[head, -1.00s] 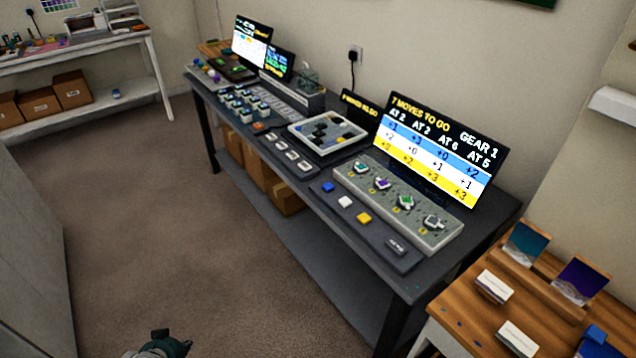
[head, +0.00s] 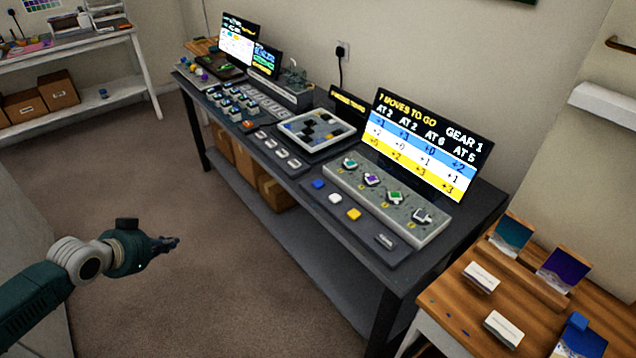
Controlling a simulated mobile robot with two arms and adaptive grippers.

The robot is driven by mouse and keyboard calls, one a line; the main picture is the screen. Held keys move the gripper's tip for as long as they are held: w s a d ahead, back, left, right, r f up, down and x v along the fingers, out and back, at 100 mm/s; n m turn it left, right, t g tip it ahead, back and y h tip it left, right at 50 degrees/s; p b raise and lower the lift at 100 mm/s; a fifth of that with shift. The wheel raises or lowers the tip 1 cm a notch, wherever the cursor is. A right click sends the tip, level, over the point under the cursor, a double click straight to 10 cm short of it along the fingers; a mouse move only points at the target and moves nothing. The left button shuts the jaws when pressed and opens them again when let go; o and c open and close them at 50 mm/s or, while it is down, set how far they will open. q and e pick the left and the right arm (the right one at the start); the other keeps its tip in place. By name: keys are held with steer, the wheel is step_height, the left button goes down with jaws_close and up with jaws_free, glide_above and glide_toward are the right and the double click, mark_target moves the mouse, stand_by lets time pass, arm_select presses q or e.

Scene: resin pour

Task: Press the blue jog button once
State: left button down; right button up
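A screen (head: 424,146) above reads "7 MOVES TO GO" and "GEAR 1". My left gripper (head: 172,243) is over the floor, left of the table and well apart from the button. Its fingers look close together, but their gap is too small to judge. My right gripper is not visible.
The grey table (head: 300,225) runs diagonally, with other panels and screens toward its far end. A wooden table (head: 450,300) with cards stands at the lower right. Cardboard boxes (head: 278,193) sit under the grey table. The carpet in front is clear.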

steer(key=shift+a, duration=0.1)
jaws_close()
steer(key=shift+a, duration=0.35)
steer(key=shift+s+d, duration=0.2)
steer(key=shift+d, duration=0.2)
